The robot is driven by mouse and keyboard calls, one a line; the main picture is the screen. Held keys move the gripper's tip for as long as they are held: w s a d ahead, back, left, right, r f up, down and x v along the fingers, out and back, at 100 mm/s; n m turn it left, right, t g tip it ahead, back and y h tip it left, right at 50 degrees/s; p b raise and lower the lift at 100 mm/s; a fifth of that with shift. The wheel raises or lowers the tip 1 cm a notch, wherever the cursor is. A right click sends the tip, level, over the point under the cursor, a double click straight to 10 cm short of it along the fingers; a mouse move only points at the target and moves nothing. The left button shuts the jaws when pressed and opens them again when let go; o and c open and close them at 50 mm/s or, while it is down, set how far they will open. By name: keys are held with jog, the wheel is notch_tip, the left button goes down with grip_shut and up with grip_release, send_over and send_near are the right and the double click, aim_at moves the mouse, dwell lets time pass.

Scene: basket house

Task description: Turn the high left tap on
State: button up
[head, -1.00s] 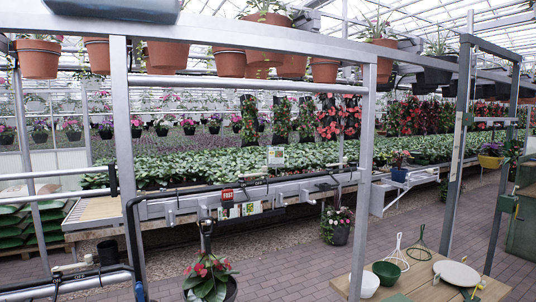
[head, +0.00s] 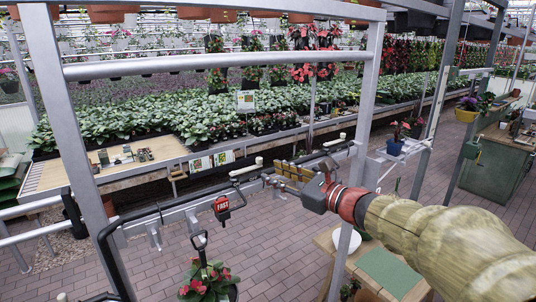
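A black pipe (head: 150,218) runs along a grey metal rail. A tap with a white handle (head: 245,168) sits on this pipe left of my gripper. A second white tap handle (head: 335,140) shows farther right and behind. A white piece (head: 62,297) at the bottom left edge is mostly cut off. My gripper (head: 284,178) reaches in from the right, its fingers pointing left toward the first tap. Its two olive-coloured fingers look apart, with nothing visible between them. It appears short of the white handle. The arm hides part of the rail behind it.
A red FAST sign (head: 221,204) hangs under the pipe beside a dark hook. A potted red flower (head: 208,283) hangs below. Metal posts (head: 75,130) and a crossbar (head: 220,66) frame the area. A wooden table (head: 340,262) stands below my arm; plant benches fill the background.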

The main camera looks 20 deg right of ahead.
aim_at(261, 161)
jog(key=w+a, duration=0.1)
jog(key=w, duration=0.1)
jog(key=w+a+r+m+p, duration=0.1)
jog(key=w, duration=0.1)
jog(key=w+a+m, duration=0.1)
jog(key=w, duration=0.2)
jog(key=shift+r+t+p, duration=0.2)
jog(key=shift+t+p, duration=0.1)
jog(key=shift+s, duration=0.1)
jog(key=shift+c, duration=0.2)
jog(key=c, duration=0.7)
grip_shut()
